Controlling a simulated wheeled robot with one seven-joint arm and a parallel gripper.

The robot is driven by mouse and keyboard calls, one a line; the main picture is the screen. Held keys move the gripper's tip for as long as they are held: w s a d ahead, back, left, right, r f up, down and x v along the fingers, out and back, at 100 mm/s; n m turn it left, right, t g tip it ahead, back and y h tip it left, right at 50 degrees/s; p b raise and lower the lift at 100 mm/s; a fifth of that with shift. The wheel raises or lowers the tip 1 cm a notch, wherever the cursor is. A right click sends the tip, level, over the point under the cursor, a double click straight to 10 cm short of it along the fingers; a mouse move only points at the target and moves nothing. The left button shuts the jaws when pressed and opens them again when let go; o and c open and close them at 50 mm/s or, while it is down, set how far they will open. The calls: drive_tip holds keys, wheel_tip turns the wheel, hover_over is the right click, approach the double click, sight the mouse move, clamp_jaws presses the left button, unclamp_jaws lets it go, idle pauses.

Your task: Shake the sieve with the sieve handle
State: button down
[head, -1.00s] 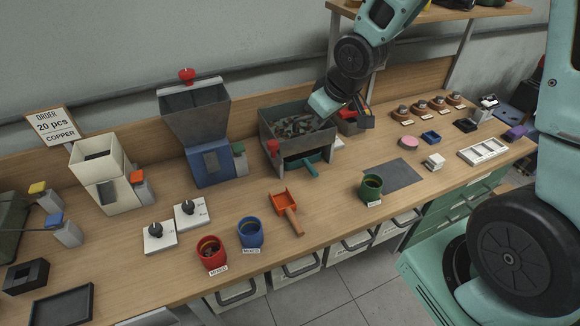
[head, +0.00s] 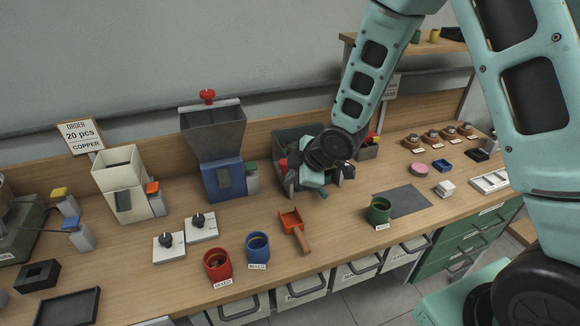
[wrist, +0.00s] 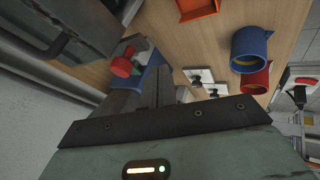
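The sieve (head: 286,143) is a dark grey box on the bench, partly hidden behind my arm in the head view. Its red sieve handle (head: 283,165) shows at the box's left front side. It also shows as a red knob (wrist: 123,67) in the wrist view, left of my fingers and apart from them. My gripper (head: 294,181) is in front of the sieve, pointing left. In the wrist view its dark fingers (wrist: 158,75) look together, with nothing visible between them. A green-teal part of the sieve (head: 323,194) shows just below my wrist.
A blue-based hopper (head: 222,180) stands left of the sieve.

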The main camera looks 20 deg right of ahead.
sight(282, 166)
drive_tip(key=shift+w+d+p, duration=0.2)
drive_tip(key=shift+w+p, duration=0.3)
drive_tip(key=shift+w, duration=0.5)
drive_tip(key=shift+w+d+p, duration=0.15)
drive_tip(key=shift+w+p, duration=0.35)
drive_tip(key=shift+w, duration=0.45)
drive_tip(key=shift+w, duration=0.1)
drive_tip(key=w+p, duration=0.1)
drive_tip(key=w, duration=0.5)
